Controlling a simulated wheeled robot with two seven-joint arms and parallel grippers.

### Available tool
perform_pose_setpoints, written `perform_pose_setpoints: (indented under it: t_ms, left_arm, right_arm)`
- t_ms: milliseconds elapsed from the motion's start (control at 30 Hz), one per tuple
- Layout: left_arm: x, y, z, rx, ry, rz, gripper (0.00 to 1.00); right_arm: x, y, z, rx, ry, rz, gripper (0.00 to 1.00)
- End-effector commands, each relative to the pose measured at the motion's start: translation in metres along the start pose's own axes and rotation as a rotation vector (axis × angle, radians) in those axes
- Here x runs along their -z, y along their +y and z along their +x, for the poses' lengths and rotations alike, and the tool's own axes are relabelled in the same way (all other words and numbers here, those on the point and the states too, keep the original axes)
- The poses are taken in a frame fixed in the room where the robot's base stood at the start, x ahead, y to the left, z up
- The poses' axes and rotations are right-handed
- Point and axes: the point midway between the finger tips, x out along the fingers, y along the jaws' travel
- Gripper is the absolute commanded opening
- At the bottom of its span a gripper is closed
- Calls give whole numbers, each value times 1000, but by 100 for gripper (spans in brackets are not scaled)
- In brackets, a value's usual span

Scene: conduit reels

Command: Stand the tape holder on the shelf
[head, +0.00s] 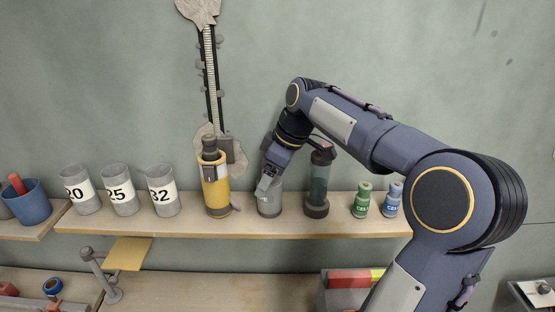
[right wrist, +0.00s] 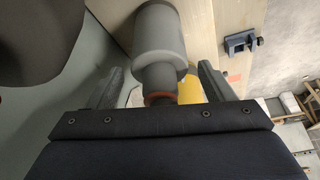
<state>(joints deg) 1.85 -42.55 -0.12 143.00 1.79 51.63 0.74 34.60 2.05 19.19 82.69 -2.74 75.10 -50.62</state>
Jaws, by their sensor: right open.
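I cannot tell for certain which object is the tape holder. A grey cylinder (head: 269,204) stands upright on the shelf (head: 330,229), between a yellow canister (head: 216,196) and a dark green canister (head: 318,182). My right gripper (head: 265,184) is at its upper part and hides its top. In the right wrist view a grey cylinder (right wrist: 163,32) with a narrower neck and an orange ring lies between the open fingers (right wrist: 160,88), with gaps on both sides. My left gripper is out of view.
Cups marked 20 (head: 80,190), 25 (head: 119,190) and 32 (head: 162,191) stand left on the shelf. Below are a grey post stand (head: 103,277) and a blue ring (head: 52,286).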

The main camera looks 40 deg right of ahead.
Motion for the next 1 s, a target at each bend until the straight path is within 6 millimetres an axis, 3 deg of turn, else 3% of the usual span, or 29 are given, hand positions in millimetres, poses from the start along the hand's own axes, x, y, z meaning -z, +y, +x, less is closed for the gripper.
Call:
perform_pose_setpoints:
  t_ms: [500, 833, 1000]
  left_arm:
    - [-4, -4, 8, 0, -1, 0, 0]
    - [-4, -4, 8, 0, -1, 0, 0]
    - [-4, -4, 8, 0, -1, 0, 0]
  right_arm:
    - [0, 0, -99, -3, 3, -1, 75]
    - [0, -2, -114, -1, 0, 3, 75]
    - [-3, -30, -101, -12, 7, 60, 75]
